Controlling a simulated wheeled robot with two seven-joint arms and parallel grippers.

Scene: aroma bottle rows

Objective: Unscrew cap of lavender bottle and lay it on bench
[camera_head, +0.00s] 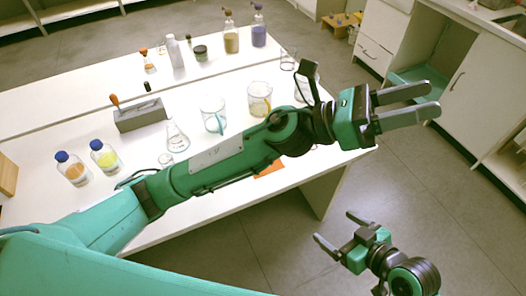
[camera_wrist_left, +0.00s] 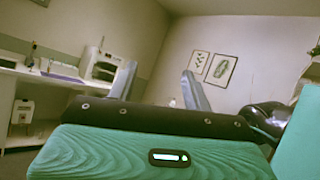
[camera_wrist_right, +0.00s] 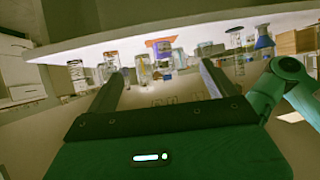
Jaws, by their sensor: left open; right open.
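A bottle with purple contents (camera_head: 259,36), which looks like the lavender one, stands upright at the back right of the bench (camera_head: 60,128) in the head view. Its narrow top is small, and I cannot make out the cap clearly. My left gripper (camera_head: 432,100) is open and empty, held out past the bench's right end, apart from the bottle. It also shows open in the left wrist view (camera_wrist_left: 160,82). My right gripper (camera_head: 333,226) is open and empty, low over the floor beyond the bench's front right corner. It faces the bench in the right wrist view (camera_wrist_right: 163,78).
A bottle with tan contents (camera_head: 231,40) stands beside the purple one. Beakers (camera_head: 213,118), a flask (camera_head: 177,138) and a grey block (camera_head: 140,116) occupy the middle. Two blue-capped bottles (camera_head: 104,158) stand front left. My left arm spans the bench front. White cabinets (camera_head: 475,90) stand right.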

